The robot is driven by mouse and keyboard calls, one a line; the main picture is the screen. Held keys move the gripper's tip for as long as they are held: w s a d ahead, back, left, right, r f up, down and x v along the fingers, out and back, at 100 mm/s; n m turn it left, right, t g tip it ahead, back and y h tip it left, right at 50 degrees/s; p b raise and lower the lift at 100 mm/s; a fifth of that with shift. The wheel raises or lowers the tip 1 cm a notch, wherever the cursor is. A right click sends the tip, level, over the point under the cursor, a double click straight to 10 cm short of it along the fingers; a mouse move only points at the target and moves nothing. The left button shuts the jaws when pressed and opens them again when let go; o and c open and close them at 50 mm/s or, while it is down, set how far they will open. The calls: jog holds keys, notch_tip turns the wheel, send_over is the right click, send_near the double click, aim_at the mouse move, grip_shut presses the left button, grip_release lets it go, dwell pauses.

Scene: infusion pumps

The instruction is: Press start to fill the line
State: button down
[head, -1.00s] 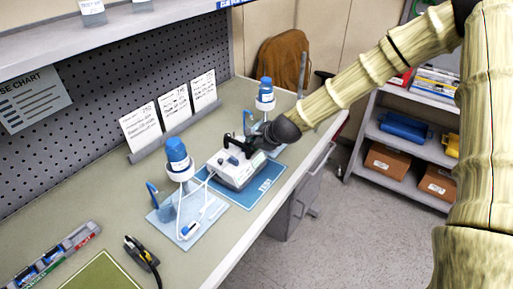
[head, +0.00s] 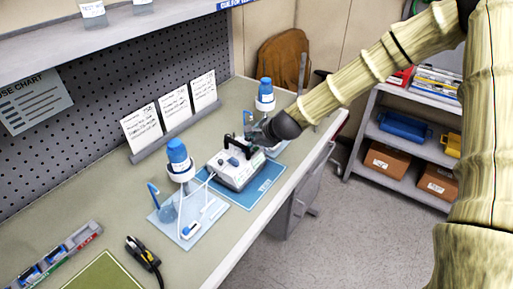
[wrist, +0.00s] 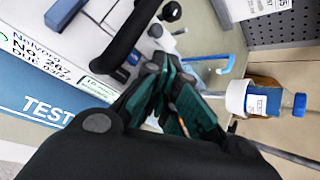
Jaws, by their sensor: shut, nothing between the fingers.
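The white infusion pump (head: 235,170) with a black handle and blue parts sits on the blue TEST mat (head: 262,192) on the bench. In the wrist view the pump (wrist: 97,68) fills the upper left, with its black handle and a label in sight. My gripper (wrist: 158,64) is shut and empty, its teal fingers together beside the pump's handle end. In the head view my gripper (head: 254,134) is at the pump's far right side. I cannot tell whether the tips touch the pump. The start button cannot be made out.
A blue-capped bottle on a stand (head: 179,165) with tubing is left of the pump. Another blue-capped bottle (head: 265,96) stands behind my gripper and shows at right in the wrist view (wrist: 275,101). Cards (head: 174,104) line the back.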

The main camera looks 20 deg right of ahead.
aim_at(254, 149)
jog(key=shift+r+p, duration=1.55)
jog(key=shift+r, duration=0.9)
jog(key=shift+d, duration=0.1)
